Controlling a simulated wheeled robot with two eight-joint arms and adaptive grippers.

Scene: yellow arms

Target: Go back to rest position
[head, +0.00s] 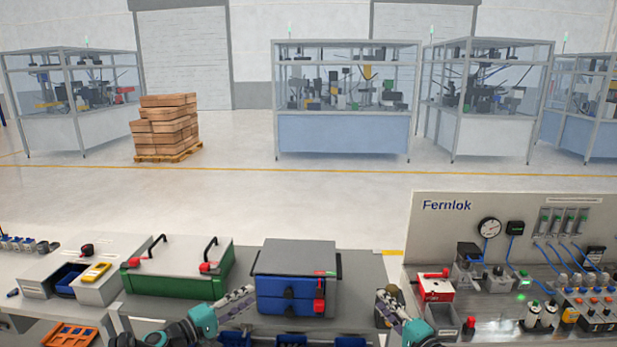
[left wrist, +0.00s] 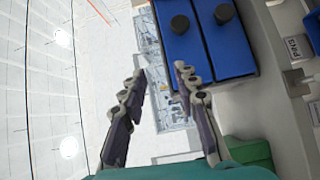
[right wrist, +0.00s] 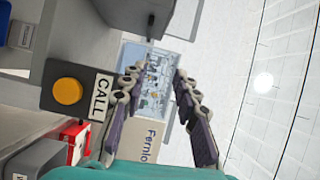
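My left gripper (head: 240,296) is at the front of the bench, left of the blue drawer unit (head: 268,283). In the left wrist view its two fingers (left wrist: 162,74) stand apart with nothing between them. Blue drawer fronts (left wrist: 222,42) with black knobs lie beyond the fingertips. My right gripper (head: 388,302) is low in the head view, right of the drawer unit. In the right wrist view its fingers (right wrist: 157,74) are apart and empty.
A green case (head: 178,284) with black handles stands left of the drawer unit. A Fernlok panel (head: 450,222) with a gauge and tubes stands at the right. An orange tray (head: 68,334) is at the lower left. Open floor lies behind the benches.

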